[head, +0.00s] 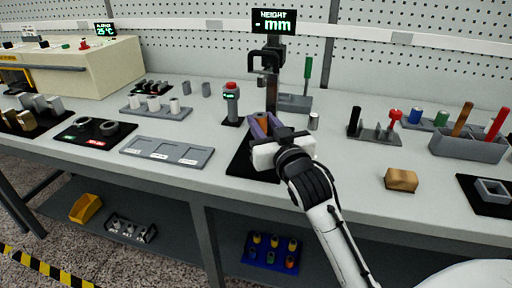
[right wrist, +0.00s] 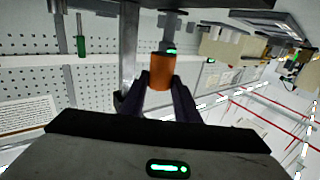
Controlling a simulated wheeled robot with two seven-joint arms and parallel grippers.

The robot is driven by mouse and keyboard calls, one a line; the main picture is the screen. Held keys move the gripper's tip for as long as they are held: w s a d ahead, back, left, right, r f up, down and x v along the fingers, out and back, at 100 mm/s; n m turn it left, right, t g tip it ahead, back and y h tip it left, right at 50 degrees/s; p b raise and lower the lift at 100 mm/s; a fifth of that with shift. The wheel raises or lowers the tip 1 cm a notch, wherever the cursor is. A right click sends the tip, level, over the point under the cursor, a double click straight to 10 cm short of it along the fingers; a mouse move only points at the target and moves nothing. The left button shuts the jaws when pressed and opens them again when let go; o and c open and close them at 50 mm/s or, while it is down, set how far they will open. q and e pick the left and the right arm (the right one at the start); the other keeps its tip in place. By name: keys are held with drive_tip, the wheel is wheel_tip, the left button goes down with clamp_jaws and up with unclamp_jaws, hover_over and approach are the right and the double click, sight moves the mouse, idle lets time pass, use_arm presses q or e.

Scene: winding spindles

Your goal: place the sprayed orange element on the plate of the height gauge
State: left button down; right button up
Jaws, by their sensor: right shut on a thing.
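The orange element (head: 264,120) is a small cylinder between the purple fingers of my right gripper (head: 266,124), which is shut on it. In the right wrist view the orange element (right wrist: 160,73) shows clearly between the fingertips (right wrist: 162,88). The height gauge (head: 271,62) stands at the back middle of the bench, with a dark column and a display reading "HEIGHT - mm". The element is in front of and below the gauge's head. My gripper hides the gauge's plate, and I cannot tell whether the element touches it. My left gripper is out of view.
A button post (head: 231,98) with a red top stands left of the gauge. A small grey cylinder (head: 313,121) and a green-handled tool (head: 308,70) are to the right. A grey three-slot tray (head: 167,151) lies left, and a wooden block (head: 401,180) lies right.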

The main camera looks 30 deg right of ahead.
drive_tip(key=f, duration=0.2)
drive_tip(key=shift+s+f, duration=0.2)
drive_tip(key=shift+f, duration=0.2)
drive_tip(key=shift+f+b, duration=0.6)
drive_tip(key=shift+f, duration=1.65)
drive_tip(key=o, duration=1)
drive_tip(key=shift+o, duration=0.2)
drive_tip(key=shift+r, duration=0.1)
drive_tip(key=shift+r, duration=0.1)
drive_tip(key=v, duration=1.2)
